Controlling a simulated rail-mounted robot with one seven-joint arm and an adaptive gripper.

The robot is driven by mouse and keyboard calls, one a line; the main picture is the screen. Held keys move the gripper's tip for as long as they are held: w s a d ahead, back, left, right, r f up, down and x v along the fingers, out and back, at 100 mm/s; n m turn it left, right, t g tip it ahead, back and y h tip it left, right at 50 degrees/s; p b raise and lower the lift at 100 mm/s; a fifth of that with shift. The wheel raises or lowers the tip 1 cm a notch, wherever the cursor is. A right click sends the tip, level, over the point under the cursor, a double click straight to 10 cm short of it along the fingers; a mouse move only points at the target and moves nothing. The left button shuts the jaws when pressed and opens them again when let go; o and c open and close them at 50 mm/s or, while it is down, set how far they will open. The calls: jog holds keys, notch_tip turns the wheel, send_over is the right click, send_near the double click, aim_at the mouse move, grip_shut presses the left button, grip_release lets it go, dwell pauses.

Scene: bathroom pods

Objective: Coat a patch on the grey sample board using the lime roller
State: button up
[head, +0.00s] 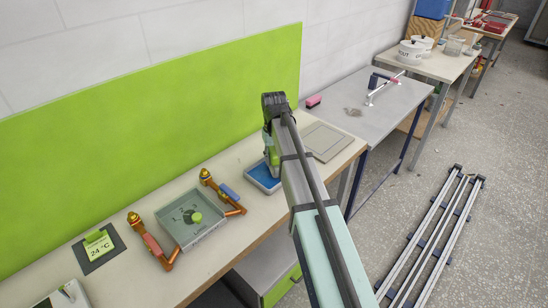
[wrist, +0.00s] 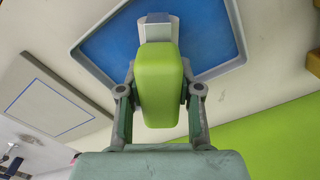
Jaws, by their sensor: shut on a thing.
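The lime roller (wrist: 157,80) has a bright green block-shaped handle and a grey and silver part at its far end. My gripper (wrist: 160,95) is shut on the green handle, with a finger on each side. The silver end shows over the blue tray (wrist: 106,46); I cannot tell whether it touches the blue. In the head view my gripper (head: 271,146) is above the tray (head: 262,179), and my arm hides most of the roller. The grey sample board (head: 327,141) lies flat to the right of the tray. In the wrist view the board (wrist: 38,92) shows a thin blue rectangle outline.
A lime wall panel (head: 160,110) stands behind. A grey table (head: 375,105) with a pink block (head: 313,101) stands beyond. Rails (head: 435,235) lie on the floor.

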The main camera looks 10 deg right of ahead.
jog(key=shift+f, duration=0.4)
dwell(1.8)
jog(key=shift+r, duration=0.1)
jog(key=shift+r+p, duration=2.65)
jog(key=shift+r, duration=0.85)
